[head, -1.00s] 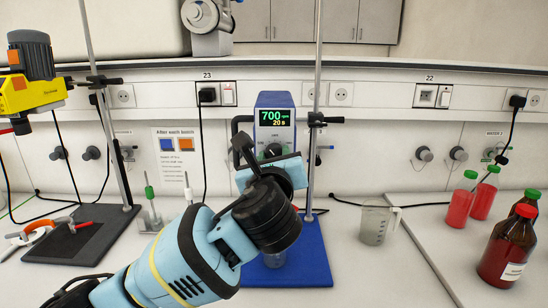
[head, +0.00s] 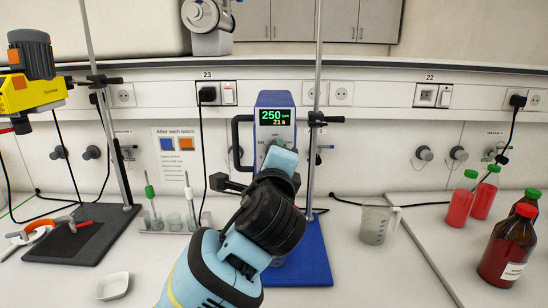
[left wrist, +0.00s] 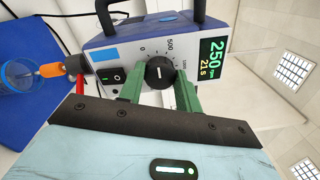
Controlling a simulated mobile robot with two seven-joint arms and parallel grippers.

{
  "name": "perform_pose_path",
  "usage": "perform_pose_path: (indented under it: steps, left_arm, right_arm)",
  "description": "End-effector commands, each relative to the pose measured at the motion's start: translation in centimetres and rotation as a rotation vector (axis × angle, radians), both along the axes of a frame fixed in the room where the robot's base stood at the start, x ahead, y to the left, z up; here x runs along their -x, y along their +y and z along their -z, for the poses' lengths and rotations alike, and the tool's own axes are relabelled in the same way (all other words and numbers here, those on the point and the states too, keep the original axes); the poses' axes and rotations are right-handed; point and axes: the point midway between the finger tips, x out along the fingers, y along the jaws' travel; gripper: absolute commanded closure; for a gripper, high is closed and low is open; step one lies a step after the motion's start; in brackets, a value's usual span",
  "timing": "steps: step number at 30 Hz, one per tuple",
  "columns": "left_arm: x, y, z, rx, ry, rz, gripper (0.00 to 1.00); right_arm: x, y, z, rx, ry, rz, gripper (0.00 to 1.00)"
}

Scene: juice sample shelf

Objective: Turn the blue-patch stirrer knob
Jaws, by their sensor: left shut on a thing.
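The blue stirrer (head: 283,100) stands behind my left arm, and its display (head: 275,117) reads 250 rpm and 21 s. A blue patch (left wrist: 104,55) shows on its front panel in the left wrist view. The black knob (left wrist: 158,72) with a white mark sits beside a printed scale with 0 and 500. My left gripper (left wrist: 160,84) is shut on the knob, with one green finger on each side. In the head view my left gripper (head: 281,160) covers the knob, and its fingertips are hidden. My right gripper is not in view.
A blue stand base (head: 312,262) lies below the stirrer. A clear beaker (head: 375,222) stands to its right, with red bottles beyond. A yellow stirrer (head: 22,92) on a black stand is at the left. A white dish (head: 113,286) lies front left.

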Motion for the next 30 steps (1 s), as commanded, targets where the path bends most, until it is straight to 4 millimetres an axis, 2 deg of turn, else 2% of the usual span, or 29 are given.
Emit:
perform_pose_path:
  steps: [6,15,30]
  left_arm:
    - [0.02,-0.08,0.15,0.201,0.004,0.0,0.89]
    - [0.01,-0.08,0.15,0.414,0.002,0.0,0.89]
    - [0.01,-0.1,0.13,0.543,0.002,0.0,0.89]
  right_arm:
    - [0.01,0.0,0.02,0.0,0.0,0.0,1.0]
    - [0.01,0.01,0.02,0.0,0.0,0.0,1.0]
    - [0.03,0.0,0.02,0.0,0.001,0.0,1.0]
